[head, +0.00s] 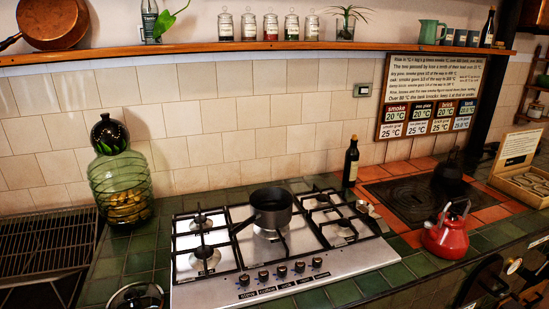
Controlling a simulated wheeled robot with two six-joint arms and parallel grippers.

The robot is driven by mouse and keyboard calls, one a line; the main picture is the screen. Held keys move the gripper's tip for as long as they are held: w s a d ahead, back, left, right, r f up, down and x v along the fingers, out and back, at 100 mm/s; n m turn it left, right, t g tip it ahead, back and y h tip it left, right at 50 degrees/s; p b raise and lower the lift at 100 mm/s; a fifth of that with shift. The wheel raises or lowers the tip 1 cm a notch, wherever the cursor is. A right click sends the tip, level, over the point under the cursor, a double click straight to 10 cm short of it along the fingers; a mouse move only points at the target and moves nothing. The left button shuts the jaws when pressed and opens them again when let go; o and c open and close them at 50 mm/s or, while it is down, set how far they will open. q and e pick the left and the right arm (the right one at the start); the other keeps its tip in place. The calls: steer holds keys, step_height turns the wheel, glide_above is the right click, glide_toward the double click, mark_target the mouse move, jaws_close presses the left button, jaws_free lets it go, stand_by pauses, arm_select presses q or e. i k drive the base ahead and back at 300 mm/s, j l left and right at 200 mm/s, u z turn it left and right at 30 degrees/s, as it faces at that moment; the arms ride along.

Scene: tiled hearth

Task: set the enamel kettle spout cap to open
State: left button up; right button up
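A red kettle (446,238), which looks like the enamel kettle, stands upright on the green-tiled counter at the right, beside the stove's right end. Its pale arched handle (457,207) rises above the body. The spout and its cap are too small to make out clearly, so I cannot tell whether the cap is open or shut. Neither of my grippers shows in the head view, and nothing is touching the kettle.
A gas hob (290,240) with a dark saucepan (271,207) fills the middle. A dark bottle (351,162) stands behind it. A dark kettle (450,166) stands near a black plate (410,200). A wooden box (522,184) sits right.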

mark_target(428, 224)
steer(key=z, duration=1.3)
